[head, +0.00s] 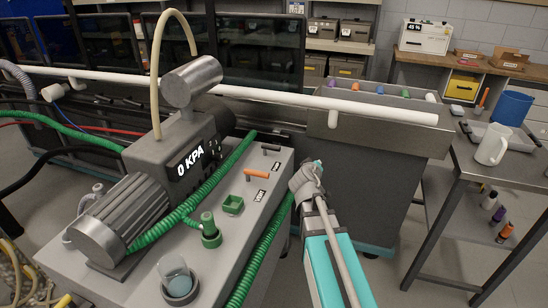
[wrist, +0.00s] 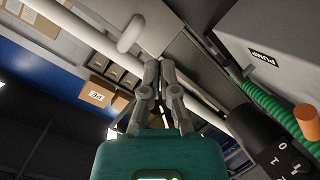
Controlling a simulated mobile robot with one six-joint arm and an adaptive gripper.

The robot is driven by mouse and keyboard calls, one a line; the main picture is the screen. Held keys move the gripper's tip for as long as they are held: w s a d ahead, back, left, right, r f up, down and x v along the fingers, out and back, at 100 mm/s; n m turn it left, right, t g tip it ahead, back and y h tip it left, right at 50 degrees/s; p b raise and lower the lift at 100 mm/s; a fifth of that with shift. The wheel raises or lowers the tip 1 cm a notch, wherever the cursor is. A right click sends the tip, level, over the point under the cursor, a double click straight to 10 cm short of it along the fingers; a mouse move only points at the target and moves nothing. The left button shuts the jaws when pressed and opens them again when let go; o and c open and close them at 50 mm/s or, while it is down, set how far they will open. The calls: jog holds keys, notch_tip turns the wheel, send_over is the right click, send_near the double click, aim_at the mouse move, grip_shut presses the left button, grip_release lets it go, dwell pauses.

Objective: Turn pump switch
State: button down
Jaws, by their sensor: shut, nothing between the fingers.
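The grey pump unit (head: 165,150) stands on a grey cart top at the left and its display reads "0 KPA". On the cart top are an orange-handled switch (head: 257,174) and a dark-handled switch (head: 271,149), each beside a small label unreadable here. An orange cylindrical part (wrist: 306,122) shows at the right edge, near a black part with white marks. My gripper (head: 304,180) is shut and empty, just right of the cart and apart from both switches. It also shows in the wrist view (wrist: 159,72).
A green coiled hose (head: 265,250) runs down the cart's right side. A green-topped fitting (head: 209,232), a green square cup (head: 232,204) and a clear-domed jar (head: 175,277) stand on the cart. A white pipe (head: 370,107) crosses behind. A metal table with a white jug (head: 492,146) stands right.

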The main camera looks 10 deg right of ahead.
jog(key=w+a+r+n+t+y+b, duration=0.1)
jog(key=w+a+n+t+y+b, duration=0.4)
jog(key=n, duration=0.3)
jog(key=w+a+f+n+g+y+b, duration=0.1)
jog(key=w+a+f+n+y+b, duration=0.2)
jog(key=a+f+n+y, duration=0.2)
jog(key=f+n+y, duration=0.1)
jog(key=n+y, duration=0.1)
jog(key=n, duration=0.1)
jog(key=shift+n, duration=0.4)
jog(key=shift+w+a, duration=0.1)
jog(key=shift+w, duration=0.05)
jog(key=b, duration=0.1)
send_near(271, 148)
jog(key=w+a, duration=0.3)
jog(key=shift+a+f, duration=0.1)
jog(key=shift+a, duration=0.2)
jog(key=shift+w+d+f+b, duration=0.15)
jog(key=shift+w+d+b, duration=0.15)
jog(key=shift+w, duration=0.3)
jog(key=shift+w+d+f+b, duration=0.15)
jog(key=shift+w+d, duration=0.2)
jog(key=shift+w, duration=0.3)
jog(key=shift+w+d, duration=0.3)
jog(key=shift+w, duration=0.15)
